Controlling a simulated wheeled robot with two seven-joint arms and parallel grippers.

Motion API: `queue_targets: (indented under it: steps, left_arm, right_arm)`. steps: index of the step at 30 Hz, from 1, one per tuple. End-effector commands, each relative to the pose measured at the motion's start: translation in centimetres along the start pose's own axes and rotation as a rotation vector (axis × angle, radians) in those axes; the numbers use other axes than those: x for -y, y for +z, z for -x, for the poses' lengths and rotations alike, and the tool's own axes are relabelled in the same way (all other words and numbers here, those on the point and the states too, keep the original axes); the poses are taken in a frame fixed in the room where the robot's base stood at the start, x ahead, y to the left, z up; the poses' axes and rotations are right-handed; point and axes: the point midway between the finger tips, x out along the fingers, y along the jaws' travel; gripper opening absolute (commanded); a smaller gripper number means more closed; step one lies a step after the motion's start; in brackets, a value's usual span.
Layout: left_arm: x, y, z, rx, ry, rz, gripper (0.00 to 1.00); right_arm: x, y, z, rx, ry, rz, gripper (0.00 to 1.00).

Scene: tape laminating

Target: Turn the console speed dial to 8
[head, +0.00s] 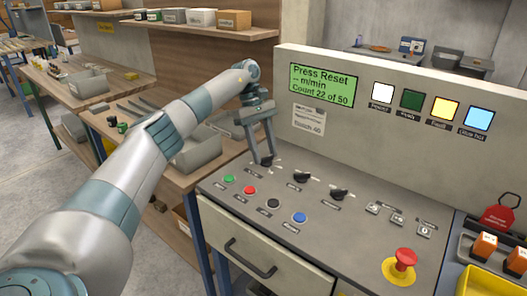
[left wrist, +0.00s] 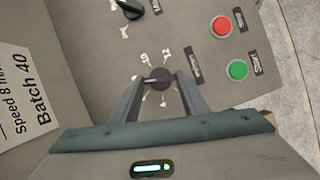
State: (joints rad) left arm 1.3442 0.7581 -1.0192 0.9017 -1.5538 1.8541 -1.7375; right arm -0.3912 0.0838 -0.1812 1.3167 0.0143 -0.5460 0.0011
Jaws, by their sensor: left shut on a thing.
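The console (head: 245,185) has a row of black dials on its sloped panel. My left gripper (head: 266,158) reaches down to the leftmost dial (head: 267,162). In the left wrist view this dial (left wrist: 157,79) sits between the two fingertips, and the gripper is shut on it. White scale marks ring the dial, and a light pointer line crosses it towards the left; the numbers are too small to read surely. The green display (head: 322,86) reads "Press Reset, -- m/min, Count 22 of 50". A card (left wrist: 22,100) reads "Speed 8 m…" and "Batch 40". My right gripper is not in view.
Two more black dials (head: 301,177) (head: 338,193) stand to the right. Green (head: 229,179), red (head: 250,190), black and blue (head: 299,217) buttons lie in front. A red emergency button (head: 404,259) is at the front right. Four coloured lamps line the upright panel.

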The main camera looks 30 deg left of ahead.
Motion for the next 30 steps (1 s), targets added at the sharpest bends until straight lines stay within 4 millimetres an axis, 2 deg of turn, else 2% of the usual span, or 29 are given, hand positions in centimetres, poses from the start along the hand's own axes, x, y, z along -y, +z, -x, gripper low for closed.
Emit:
queue_targets:
  steps: [10, 25, 26, 27, 28, 30]
  left_arm:
    - [-0.2, 0.0, 0.1, -0.003, -0.061, -0.154, 0.18]
    - [-0.2, -0.1, 0.1, -0.004, -0.070, -0.178, 0.18]
    - [-0.3, -0.1, 0.1, -0.004, -0.070, -0.178, 0.45]
    - [-0.2, -0.1, 0.1, -0.003, -0.070, -0.178, 0.55]
    - [-0.2, 0.0, 0.1, -0.003, -0.070, -0.178, 0.59]
    - [-0.2, 0.0, 0.1, -0.003, -0.071, -0.178, 0.59]
  right_arm:
    - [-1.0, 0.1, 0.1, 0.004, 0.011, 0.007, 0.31]
    - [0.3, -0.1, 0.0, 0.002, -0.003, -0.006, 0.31]
    - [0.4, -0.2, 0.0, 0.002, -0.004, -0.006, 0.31]
    - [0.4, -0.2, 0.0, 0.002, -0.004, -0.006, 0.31]
    - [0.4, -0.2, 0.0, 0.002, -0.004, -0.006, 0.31]
    - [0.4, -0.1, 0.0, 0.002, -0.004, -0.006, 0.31]
